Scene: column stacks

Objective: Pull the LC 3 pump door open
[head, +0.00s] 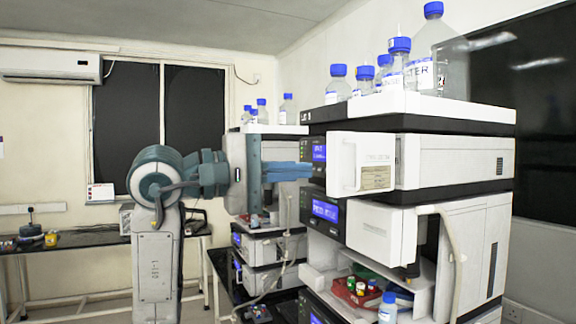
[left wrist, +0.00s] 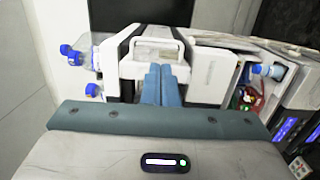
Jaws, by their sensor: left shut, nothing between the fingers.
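A tall stack of white and black instrument units stands right of centre in the head view. The upper unit has a lit blue display (head: 319,153) and a white door panel (head: 361,163) bearing a small label plate; I cannot read which unit is LC 3. The panel stands out from the housing. In the left wrist view a white panel with a pale plate (left wrist: 155,50) lies just beyond the fingertips. My left gripper (head: 309,171) is shut and empty, its blue fingers pointing right, close to the panel's left edge. Whether they touch it I cannot tell. My right gripper is not in view.
Blue-capped bottles (head: 399,62) stand on top of the stack. Below, another unit has a protruding white door (head: 381,232), with a red tray (head: 356,292) of small vials beneath. A second, lower stack (head: 268,247) stands behind. A black bench (head: 80,241) is at left.

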